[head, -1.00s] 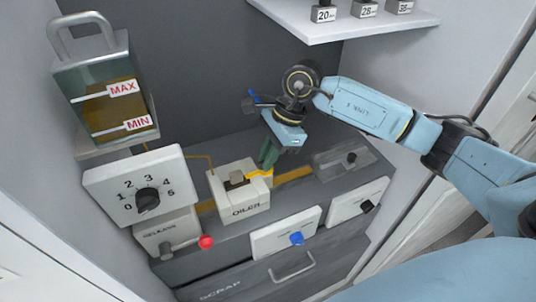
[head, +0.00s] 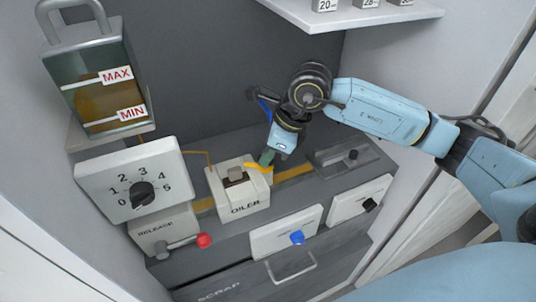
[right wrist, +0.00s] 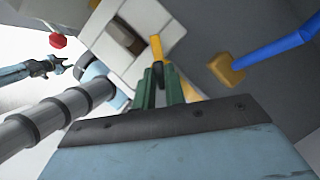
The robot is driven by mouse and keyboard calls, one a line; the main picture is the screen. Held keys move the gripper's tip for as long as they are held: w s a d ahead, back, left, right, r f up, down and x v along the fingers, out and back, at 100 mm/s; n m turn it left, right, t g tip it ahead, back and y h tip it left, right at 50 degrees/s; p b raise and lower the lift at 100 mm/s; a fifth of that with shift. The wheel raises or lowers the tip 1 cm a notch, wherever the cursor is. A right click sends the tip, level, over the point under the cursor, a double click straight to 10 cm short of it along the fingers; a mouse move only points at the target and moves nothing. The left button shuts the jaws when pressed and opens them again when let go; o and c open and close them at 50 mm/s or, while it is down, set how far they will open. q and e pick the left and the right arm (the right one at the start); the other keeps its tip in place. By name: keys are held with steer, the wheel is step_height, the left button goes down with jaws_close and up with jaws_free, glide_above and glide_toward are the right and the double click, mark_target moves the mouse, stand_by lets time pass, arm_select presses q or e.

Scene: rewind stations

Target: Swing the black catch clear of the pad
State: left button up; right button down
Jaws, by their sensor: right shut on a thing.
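The white oiler (head: 245,208) stands on the grey bench, with a brown-grey pad (head: 235,174) in its top. The pad also shows in the right wrist view (right wrist: 117,33). My right gripper (head: 266,160) reaches down at the oiler's right back edge, its green fingers (right wrist: 158,88) shut on a yellow-orange piece (right wrist: 156,47) beside the pad. I cannot make out a distinct black catch; the fingers hide part of the held piece. A small light-blue arm with dark jaws, seemingly my left gripper (right wrist: 66,66), shows in the right wrist view, too small to judge.
A dial box (head: 135,178) and a release box with a red-knobbed lever (head: 203,241) stand left of the oiler. White panels with a blue knob (head: 297,237) and a black knob (head: 370,205) are in front right. A blue lever (head: 264,106) is behind my gripper.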

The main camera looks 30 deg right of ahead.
steer(key=m+t+h+b, duration=0.1)
steer(key=m, duration=0.2)
steer(key=shift+a+f+m, duration=0.1)
steer(key=shift+m, duration=0.3)
steer(key=m+h+b, duration=0.1)
steer(key=m+b, duration=0.1)
steer(key=m, duration=0.1)
steer(key=shift+s+a+m+t, duration=0.1)
steer(key=shift+m+t, duration=0.2)
steer(key=shift+m+h+b, duration=0.4)
steer(key=shift+m+h, duration=0.2)
steer(key=shift+m, duration=0.5)
steer(key=shift+m+h, duration=0.3)
steer(key=shift+m, duration=0.5)
arm_select(q)
steer(key=a+f, duration=0.4)
steer(key=shift+a+f+y, duration=0.25)
steer(key=shift+y, duration=0.05)
steer(key=shift+w, duration=0.1)
steer(key=shift+d, duration=0.1)
steer(key=shift+d, duration=0.1)
arm_select(e)
steer(key=c, duration=1.5)
jaws_free()
steer(key=shift+o, duration=0.2)
